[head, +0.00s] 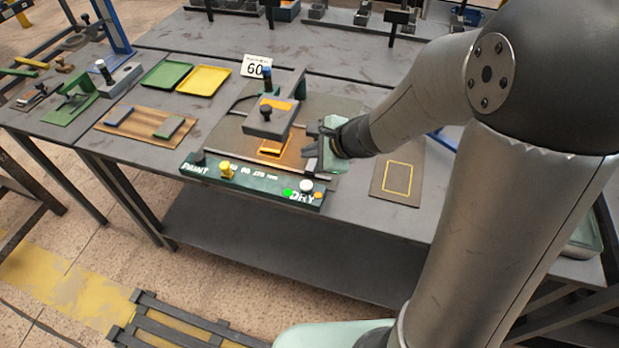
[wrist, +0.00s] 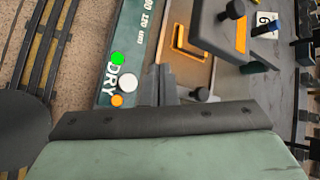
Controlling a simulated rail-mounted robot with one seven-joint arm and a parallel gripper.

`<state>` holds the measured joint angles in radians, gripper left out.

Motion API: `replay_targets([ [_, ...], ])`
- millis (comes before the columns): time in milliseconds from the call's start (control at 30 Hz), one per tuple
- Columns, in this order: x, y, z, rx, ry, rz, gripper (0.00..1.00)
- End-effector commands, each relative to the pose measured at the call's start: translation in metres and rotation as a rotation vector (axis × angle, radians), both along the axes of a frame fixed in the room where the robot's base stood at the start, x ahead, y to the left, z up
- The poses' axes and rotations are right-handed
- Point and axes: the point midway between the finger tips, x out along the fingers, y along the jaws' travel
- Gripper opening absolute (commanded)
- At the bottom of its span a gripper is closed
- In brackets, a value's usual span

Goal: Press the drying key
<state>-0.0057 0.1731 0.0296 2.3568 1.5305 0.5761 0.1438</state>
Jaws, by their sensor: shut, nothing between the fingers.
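The drying key is a round white button (head: 306,186) at the right end of a dark green control panel (head: 252,184), by the word DRY. It also shows in the wrist view (wrist: 128,83), between a lit green lamp (wrist: 117,58) and an orange lamp (wrist: 116,100). My gripper (head: 308,150) is shut and empty. In the head view it is behind the key, near the right side of the fixture. In the wrist view its fingertips (wrist: 158,70) are just right of the key; I see no contact. Its height above the panel is hard to tell.
A yellow knob (head: 226,170) sits on the panel's PAINT side. A grey fixture with an orange frame (head: 273,118) stands close left of my gripper. Green (head: 166,75) and yellow (head: 203,80) trays lie further left. A yellow-outlined mat (head: 397,180) lies right.

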Motion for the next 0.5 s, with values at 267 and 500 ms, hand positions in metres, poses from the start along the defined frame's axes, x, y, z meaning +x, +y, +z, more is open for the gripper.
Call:
replay_targets([
  [267,0.0,0.0,-0.001,-0.001,0.0,0.002,0.0],
  [500,-0.001,0.0,-0.016,-0.001,0.0,0.003,0.0],
])
